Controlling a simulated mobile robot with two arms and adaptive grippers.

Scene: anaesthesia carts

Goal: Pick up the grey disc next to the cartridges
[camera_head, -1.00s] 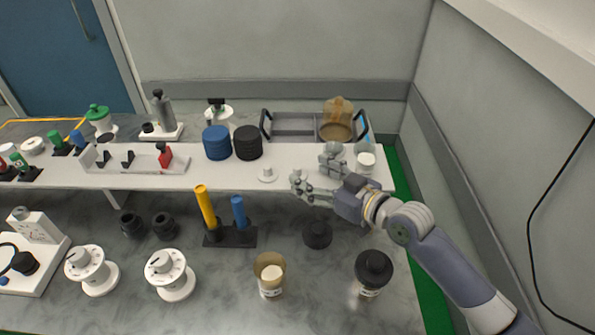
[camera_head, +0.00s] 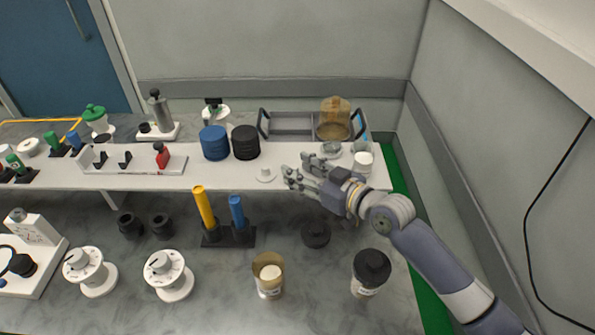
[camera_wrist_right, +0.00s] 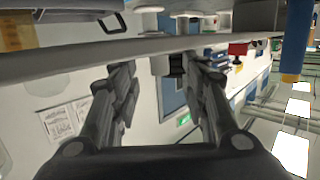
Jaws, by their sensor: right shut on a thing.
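A dark grey disc with a raised middle (camera_head: 316,234) lies on the lower grey bench, between a jar with an amber top (camera_head: 268,276) and a black-capped jar (camera_head: 371,272). I cannot tell whether these jars are the cartridges. My right gripper (camera_head: 298,171) reaches over the front part of the white shelf, above and slightly left of the disc in the head view. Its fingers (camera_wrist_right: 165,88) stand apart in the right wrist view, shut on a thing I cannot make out. My left gripper is not in view.
A glassy grey round piece (camera_head: 331,149) and a white jar (camera_head: 363,162) stand right. Yellow (camera_head: 204,208) and blue (camera_head: 237,211) posts rise below.

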